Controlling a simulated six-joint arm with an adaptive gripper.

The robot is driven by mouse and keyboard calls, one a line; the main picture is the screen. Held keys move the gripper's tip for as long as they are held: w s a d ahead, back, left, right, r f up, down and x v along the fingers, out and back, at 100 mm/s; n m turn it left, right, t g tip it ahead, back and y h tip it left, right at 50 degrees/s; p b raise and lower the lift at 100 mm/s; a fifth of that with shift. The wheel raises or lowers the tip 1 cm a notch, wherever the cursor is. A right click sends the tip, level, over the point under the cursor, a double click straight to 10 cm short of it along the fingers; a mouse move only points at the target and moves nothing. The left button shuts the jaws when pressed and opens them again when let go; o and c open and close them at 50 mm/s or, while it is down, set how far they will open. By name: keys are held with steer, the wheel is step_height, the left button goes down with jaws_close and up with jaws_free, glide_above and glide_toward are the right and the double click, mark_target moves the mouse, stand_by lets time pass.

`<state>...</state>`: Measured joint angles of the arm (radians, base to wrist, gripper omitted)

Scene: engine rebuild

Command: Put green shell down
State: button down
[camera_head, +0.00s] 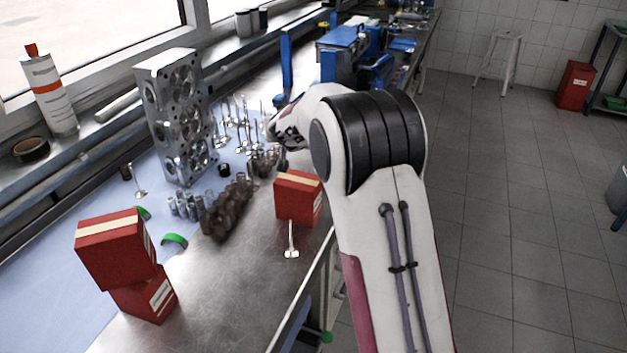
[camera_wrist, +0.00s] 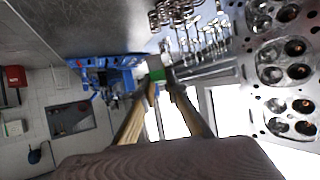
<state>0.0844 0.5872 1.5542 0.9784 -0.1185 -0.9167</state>
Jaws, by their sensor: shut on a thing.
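In the wrist view my gripper (camera_wrist: 163,86) is shut on a small green shell (camera_wrist: 155,68), held at its fingertips. In the head view my arm hides most of the gripper, and I cannot make out the held shell there. Two other green curved shells lie on the left: one (camera_head: 143,212) on the blue mat (camera_head: 50,285), beside the stacked red boxes, and another (camera_head: 174,239) near the mat's edge.
A metal cylinder head (camera_head: 178,115) stands upright on the mat, with several valves (camera_head: 235,125) beside it. Red boxes (camera_head: 110,248) are stacked at the front left. Another red box (camera_head: 298,196) and a lone valve (camera_head: 291,242) stand near the bench's right edge. Bare metal bench (camera_head: 225,290) lies in front.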

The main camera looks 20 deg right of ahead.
steer(key=s+d+f+m+h, duration=0.1)
steer(key=d+f, duration=0.1)
steer(key=d, duration=0.7)
steer(key=s+d+f+m+h, duration=0.1)
steer(key=s+d+f, duration=0.1)
steer(key=d, duration=0.7)
steer(key=shift+d+g, duration=0.3)
steer(key=shift+f, duration=0.1)
steer(key=shift+f, duration=3.1)
steer(key=shift+f, duration=1.9)
steer(key=shift+f, duration=0.1)
steer(key=c, duration=2)
jaws_free()
